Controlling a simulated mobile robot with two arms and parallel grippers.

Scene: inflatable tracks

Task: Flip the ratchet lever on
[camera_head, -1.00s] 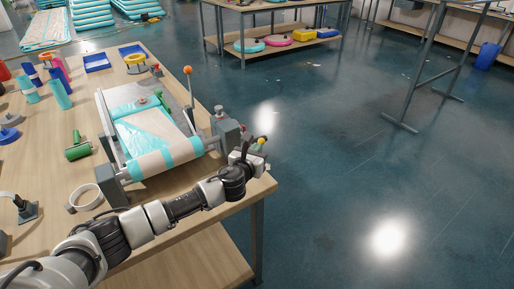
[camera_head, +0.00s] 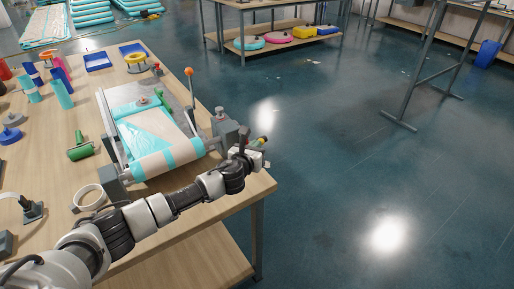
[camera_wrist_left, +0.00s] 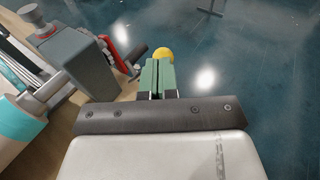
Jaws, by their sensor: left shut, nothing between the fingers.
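A roller machine (camera_head: 220,133) with cyan-and-beige film (camera_head: 150,133) stands on the wooden table. At its right end, a small lever with a yellow knob (camera_wrist_left: 163,53) shows in the left wrist view just beyond my fingers. In the head view the left gripper (camera_head: 259,143) is at the machine's right end. My right gripper is not in view.
An upright lever with an orange ball (camera_head: 188,72) stands at the machine's back right. The floor (camera_head: 340,180) right of the table is clear.

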